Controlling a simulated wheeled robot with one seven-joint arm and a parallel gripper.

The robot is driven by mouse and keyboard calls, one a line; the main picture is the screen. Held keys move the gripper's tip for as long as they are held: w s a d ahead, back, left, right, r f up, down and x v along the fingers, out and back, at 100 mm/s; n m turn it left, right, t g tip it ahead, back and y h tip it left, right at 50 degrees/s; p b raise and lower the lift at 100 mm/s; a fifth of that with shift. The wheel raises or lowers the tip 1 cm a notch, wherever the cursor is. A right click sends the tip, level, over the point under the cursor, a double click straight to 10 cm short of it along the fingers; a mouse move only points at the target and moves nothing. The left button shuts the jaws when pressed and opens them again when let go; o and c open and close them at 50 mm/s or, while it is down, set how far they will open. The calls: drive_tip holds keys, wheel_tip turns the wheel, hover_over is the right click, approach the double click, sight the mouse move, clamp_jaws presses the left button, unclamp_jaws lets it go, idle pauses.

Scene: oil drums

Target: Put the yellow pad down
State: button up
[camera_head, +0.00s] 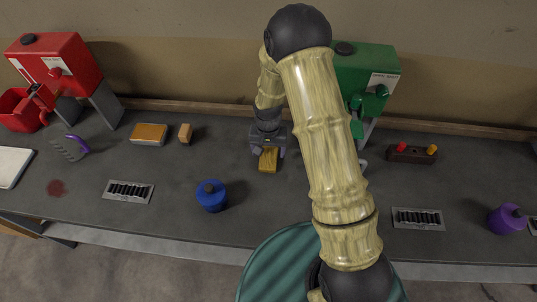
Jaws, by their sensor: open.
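The yellow pad (268,161) is a small yellow-brown block on the dark grey workbench (225,160), near the middle of the view. My gripper (268,151) points down right over it, with one finger to each side of the pad. The fingers look apart and open. The gripper hides the pad's far end, and I cannot tell whether a finger touches it.
An orange-topped pad (149,133) and a small tan block (185,132) lie to the left. A blue canister (211,196) stands nearer, front left. A green machine (368,72) stands behind my arm. Slotted vents (128,191) are set in the bench.

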sight(269, 158)
wheel_tip(269, 158, up, 9)
drive_tip(key=b, duration=0.1)
drive_tip(key=shift+b, duration=0.35)
drive_tip(key=shift+s+d+r, duration=0.1)
drive_tip(key=s+d+r+n+t, duration=0.1)
drive_tip(key=s+d+r, duration=0.4)
drive_tip(key=s, duration=0.2)
drive_tip(key=s+d+r+n+t, duration=0.1)
drive_tip(key=s+d+r, duration=0.3)
drive_tip(key=s, duration=0.4)
drive_tip(key=shift+d+r+t, duration=0.3)
drive_tip(key=shift+d+r, duration=0.05)
drive_tip(key=shift+d, duration=0.15)
idle(0.5)
